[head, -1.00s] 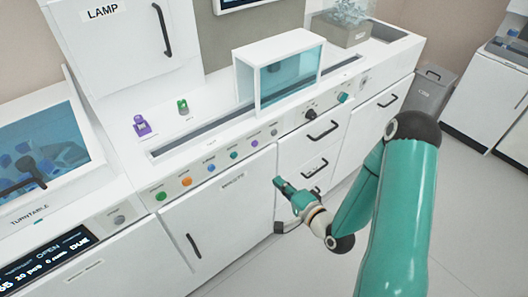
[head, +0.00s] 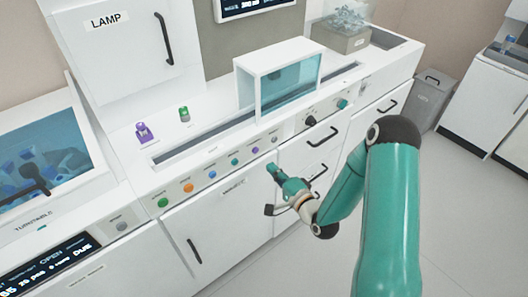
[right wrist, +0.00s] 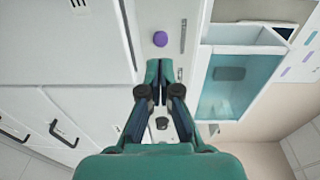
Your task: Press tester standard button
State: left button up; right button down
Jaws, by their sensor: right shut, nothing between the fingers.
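A row of round buttons runs along the front of the white counter in the head view: green (head: 163,202), orange (head: 188,188), blue (head: 211,174), teal (head: 234,162), purple (head: 255,150) and grey (head: 273,140). Their small labels are not readable, so I cannot tell which is the tester standard button. My right gripper (head: 272,169) is shut and empty, in front of the panel near the purple and grey buttons. In the right wrist view, the purple button (right wrist: 160,39) lies just beyond the fingertips (right wrist: 165,70), apart from them in the picture. My left gripper is not in view.
A glass-sided box (head: 280,80) stands over a long slot in the counter. A black knob (head: 310,121) sits right of the buttons. Purple (head: 142,133) and green (head: 184,114) capped items stand on the counter. Drawer handles (head: 322,137) jut out near my right arm.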

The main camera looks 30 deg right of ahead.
aim_at(255, 150)
jog(key=w+p, duration=0.1)
jog(key=w, duration=0.6)
jog(key=shift+w+d+f+p, duration=0.1)
jog(key=shift+w+f+p, duration=0.05)
jog(key=shift+p, duration=0.2)
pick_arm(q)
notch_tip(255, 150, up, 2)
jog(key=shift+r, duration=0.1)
pick_arm(e)
jog(key=shift+w+f+b, duration=0.2)
jog(key=shift+w+b, duration=0.35)
jog(key=shift+b, duration=0.4)
jog(key=shift+w+r, duration=0.1)
jog(key=shift+r, duration=0.1)
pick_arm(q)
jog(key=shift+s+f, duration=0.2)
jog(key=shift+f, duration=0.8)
pick_arm(e)
jog(key=shift+w+r, duration=0.1)
jog(key=shift+r, duration=0.2)
